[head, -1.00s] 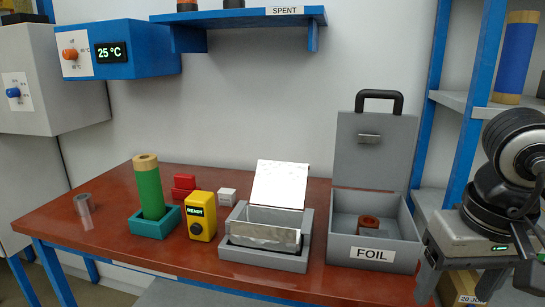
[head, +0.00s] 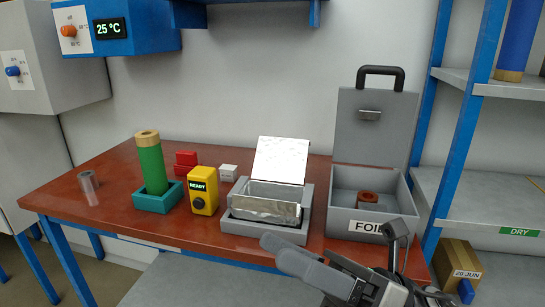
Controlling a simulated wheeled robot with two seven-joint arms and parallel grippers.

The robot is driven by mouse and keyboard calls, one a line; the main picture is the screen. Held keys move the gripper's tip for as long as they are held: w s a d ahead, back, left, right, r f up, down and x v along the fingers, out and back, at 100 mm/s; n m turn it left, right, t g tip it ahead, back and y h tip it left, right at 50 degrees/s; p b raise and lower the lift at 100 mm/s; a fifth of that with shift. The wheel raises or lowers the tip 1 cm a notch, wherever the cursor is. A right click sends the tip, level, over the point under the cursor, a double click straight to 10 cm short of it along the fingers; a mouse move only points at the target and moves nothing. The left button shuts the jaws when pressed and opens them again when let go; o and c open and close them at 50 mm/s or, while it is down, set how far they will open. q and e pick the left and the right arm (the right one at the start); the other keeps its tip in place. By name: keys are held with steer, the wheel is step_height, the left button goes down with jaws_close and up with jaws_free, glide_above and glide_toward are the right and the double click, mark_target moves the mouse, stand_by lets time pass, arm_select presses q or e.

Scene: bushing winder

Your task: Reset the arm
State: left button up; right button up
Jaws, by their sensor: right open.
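My right gripper (head: 280,253) is at the bottom of the head view, in front of the table's front edge. Its grey fingers point left, below the metal tray and the foil box. It is open, and I see nothing held in it. My left gripper is out of view.
The red-brown table (head: 105,207) holds a green roll (head: 151,168) in a teal base, a yellow READY box (head: 203,190), a grey tray (head: 262,234) with a foil-lined trough, and an open grey FOIL box (head: 408,228). A blue-framed shelf (head: 470,188) stands at right.

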steer(key=w+d+f+m+t+h, duration=0.35)
steer(key=f+m+t+h, duration=0.4)
steer(key=m, duration=0.75)
steer(key=w+d+f+m+t+h, duration=0.35)
steer(key=f+m+t+h, duration=0.4)
steer(key=m, duration=0.85)
steer(key=s+d+f+m+g+h, duration=0.2)
steer(key=s+f+m, duration=0.3)
steer(key=f, duration=0.5)
steer(key=s+d+f+m+g+h, duration=0.2)
steer(key=s+f+m+g, duration=0.3)
steer(key=f, duration=0.5)
steer(key=shift+s+d+m+h, duration=0.45)
steer(key=shift+m+h, duration=0.15)
steer(key=shift+m, duration=0.6)
steer(key=shift+f, duration=0.1)
